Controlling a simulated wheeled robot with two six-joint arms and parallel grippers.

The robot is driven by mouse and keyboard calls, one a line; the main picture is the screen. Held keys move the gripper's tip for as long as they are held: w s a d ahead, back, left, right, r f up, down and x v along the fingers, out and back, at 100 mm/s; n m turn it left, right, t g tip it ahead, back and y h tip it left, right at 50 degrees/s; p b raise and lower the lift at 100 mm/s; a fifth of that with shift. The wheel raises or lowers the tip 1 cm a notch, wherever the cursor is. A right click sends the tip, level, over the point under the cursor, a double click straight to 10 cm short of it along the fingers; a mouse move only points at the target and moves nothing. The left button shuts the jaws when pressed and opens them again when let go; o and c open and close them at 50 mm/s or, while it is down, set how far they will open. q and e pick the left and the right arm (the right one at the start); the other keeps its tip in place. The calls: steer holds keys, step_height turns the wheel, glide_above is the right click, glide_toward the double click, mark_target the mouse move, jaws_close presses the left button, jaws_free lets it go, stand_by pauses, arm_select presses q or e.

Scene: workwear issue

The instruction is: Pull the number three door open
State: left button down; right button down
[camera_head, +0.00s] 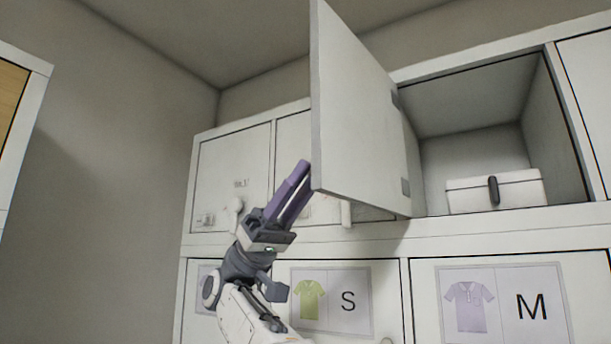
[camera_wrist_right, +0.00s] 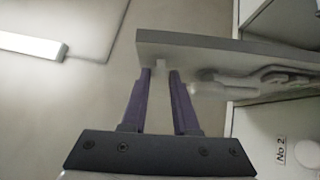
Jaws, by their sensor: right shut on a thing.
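The number three door (camera_head: 362,115) is the pale door standing swung wide open in the head view, its hinges on the left side of an open compartment (camera_head: 475,112). Its number is not visible. My right gripper (camera_head: 304,172) is at the door's free edge, near its lower corner. In the right wrist view, the two purple fingers (camera_wrist_right: 161,76) close around a small pale part, likely the handle (camera_wrist_right: 160,64), on the door (camera_wrist_right: 225,44). The handle is mostly hidden. My left gripper is not in view.
A white box with a dark clasp (camera_head: 495,190) sits inside the open compartment. Shut locker doors (camera_head: 232,160) stand left of it; a "No 2" label (camera_wrist_right: 281,150) shows in the wrist view. Below are doors with shirt pictures marked S (camera_head: 330,300) and M (camera_head: 505,305).

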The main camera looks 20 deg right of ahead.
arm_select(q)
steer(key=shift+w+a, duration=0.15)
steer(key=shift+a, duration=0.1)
arm_select(e)
steer(key=shift+w+a+g+y, duration=0.2)
steer(key=shift+w+g+y, duration=0.1)
steer(key=shift+y, duration=0.2)
steer(key=shift+r, duration=0.1)
steer(key=c, duration=0.7)
jaws_free()
steer(key=shift+d, duration=0.1)
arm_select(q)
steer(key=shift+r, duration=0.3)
arm_select(e)
steer(key=v, duration=1)
steer(key=shift+f, duration=0.25)
steer(key=shift+w, duration=0.1)
